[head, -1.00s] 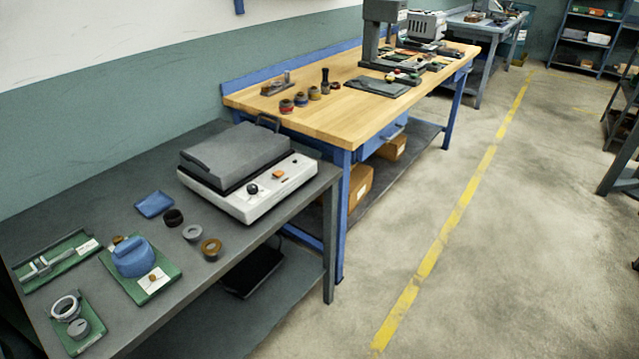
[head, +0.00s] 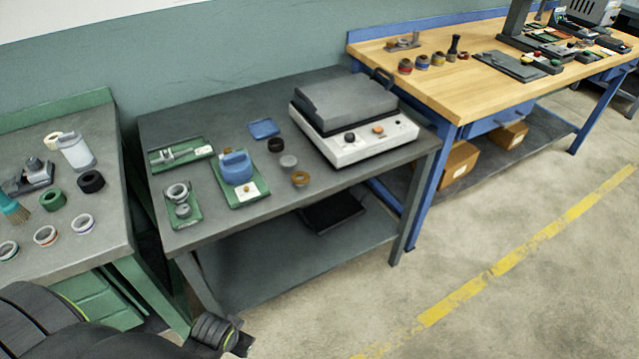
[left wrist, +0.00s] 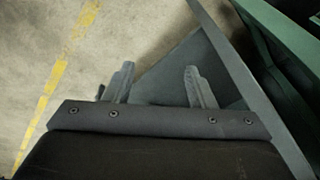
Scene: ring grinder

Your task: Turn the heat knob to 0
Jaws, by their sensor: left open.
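A white hot-plate machine (head: 368,148) with a grey lid (head: 346,100) stands at the right end of the dark grey table. A round black knob (head: 350,137) is on its sloped front panel, left of an orange switch (head: 378,129). The knob's marks are too small to read, so its setting cannot be told. My left gripper (left wrist: 159,84) is open and empty in the left wrist view, with floor and a grey table leg or panel beyond it. It is far from the knob. My right gripper is not in view.
The grey table (head: 330,172) also holds a blue pot (head: 236,167), rings and green trays. A green-framed bench (head: 105,225) with rings and a brush stands at left. A wooden-topped bench (head: 440,75) stands at right. The floor in front (head: 480,240) is clear.

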